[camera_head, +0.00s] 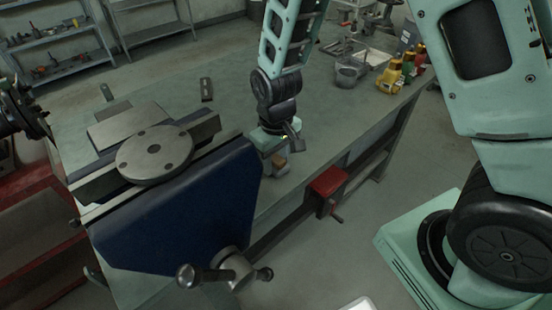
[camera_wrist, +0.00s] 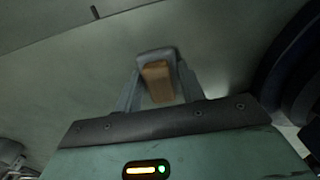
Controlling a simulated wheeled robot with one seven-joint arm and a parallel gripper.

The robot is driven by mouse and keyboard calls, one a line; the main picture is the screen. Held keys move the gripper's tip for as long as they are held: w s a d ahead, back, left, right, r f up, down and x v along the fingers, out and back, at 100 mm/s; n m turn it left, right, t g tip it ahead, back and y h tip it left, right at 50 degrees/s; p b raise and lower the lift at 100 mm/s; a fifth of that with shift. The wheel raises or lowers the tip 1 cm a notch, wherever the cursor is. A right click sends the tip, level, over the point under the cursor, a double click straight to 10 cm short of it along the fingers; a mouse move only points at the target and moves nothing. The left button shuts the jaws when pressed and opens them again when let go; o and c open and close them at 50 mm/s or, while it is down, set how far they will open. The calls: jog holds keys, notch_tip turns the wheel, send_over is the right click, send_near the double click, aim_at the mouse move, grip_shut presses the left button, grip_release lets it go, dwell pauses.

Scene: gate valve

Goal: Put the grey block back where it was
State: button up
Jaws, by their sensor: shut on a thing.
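My gripper (camera_wrist: 158,86) is shut on a brown block (camera_wrist: 157,80), which sits between its two grey fingers. A grey piece (camera_wrist: 155,54) shows at the far end of the brown block; I cannot tell whether it is the grey block or part of the fingers. In the head view, my gripper (camera_head: 281,155) is low at the near edge of the workbench, right of the blue vise-like fixture. I cannot tell whether the block touches the bench. No separate grey block is clearly visible.
The workbench (camera_head: 325,110) has a round flanged plate (camera_head: 154,154) on the blue fixture (camera_head: 185,215) at left. The bench middle is clear.

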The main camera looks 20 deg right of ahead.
aim_at(276, 158)
jog(key=shift+f, duration=0.15)
jog(key=o, duration=0.9)
jog(key=shift+o, duration=0.2)
notch_tip(276, 158, up, 12)
